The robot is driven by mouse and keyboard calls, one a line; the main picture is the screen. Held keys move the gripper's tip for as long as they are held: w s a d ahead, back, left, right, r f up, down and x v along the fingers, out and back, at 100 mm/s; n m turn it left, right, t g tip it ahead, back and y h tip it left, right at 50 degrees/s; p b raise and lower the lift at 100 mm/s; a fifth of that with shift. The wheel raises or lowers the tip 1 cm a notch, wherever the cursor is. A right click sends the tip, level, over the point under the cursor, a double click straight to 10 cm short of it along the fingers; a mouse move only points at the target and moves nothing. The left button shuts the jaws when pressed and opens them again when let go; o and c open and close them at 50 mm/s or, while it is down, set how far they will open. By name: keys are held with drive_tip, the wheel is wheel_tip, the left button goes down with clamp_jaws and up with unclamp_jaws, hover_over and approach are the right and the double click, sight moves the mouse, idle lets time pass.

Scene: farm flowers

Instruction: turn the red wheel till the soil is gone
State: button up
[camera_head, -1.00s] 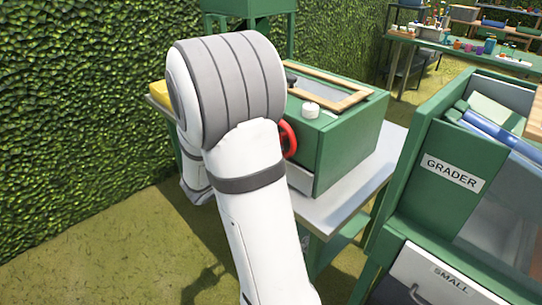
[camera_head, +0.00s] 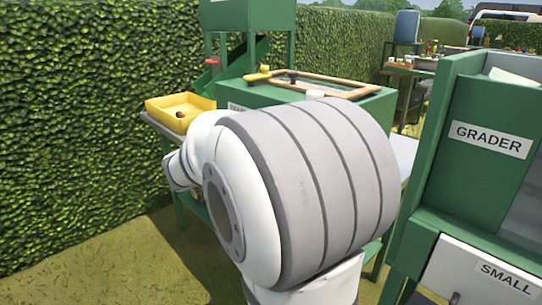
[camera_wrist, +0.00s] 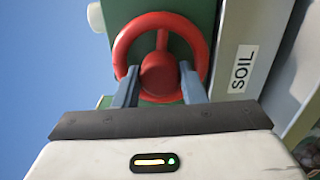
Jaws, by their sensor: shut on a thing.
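The red wheel (camera_wrist: 162,22) is on the face of the green box in the wrist view, with a round red hub or knob (camera_wrist: 158,72) at its near side. My gripper (camera_wrist: 159,76) has one finger on each side of this red part and is shut on the wheel. The exact contact is hard to see. A white panel marked SOIL (camera_wrist: 262,50) is right of the wheel. In the head view the green box (camera_head: 262,94) shows its top, and my arm hides the wheel and gripper. The soil itself is not clearly visible.
The green grader (camera_head: 480,150) stands close on the right. A hedge (camera_head: 80,120) lines the left.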

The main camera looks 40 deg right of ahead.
drive_tip(key=shift+f+m+b, duration=0.2)
drive_tip(key=shift+m+b, duration=0.9)
drive_tip(key=shift+b, duration=0.35)
drive_tip(key=shift+f+m+b, duration=0.15)
drive_tip(key=shift+m+b, duration=0.95)
drive_tip(key=shift+b, duration=0.3)
drive_tip(key=shift+r, duration=0.1)
drive_tip(key=o, duration=1)
drive_tip(key=shift+a+r, duration=0.1)
drive_tip(key=shift+r, duration=0.05)
drive_tip(key=a+p, duration=0.2)
drive_tip(key=a, duration=0.5)
drive_tip(key=shift+s+a, duration=0.15)
drive_tip(key=shift+a, duration=0.25)
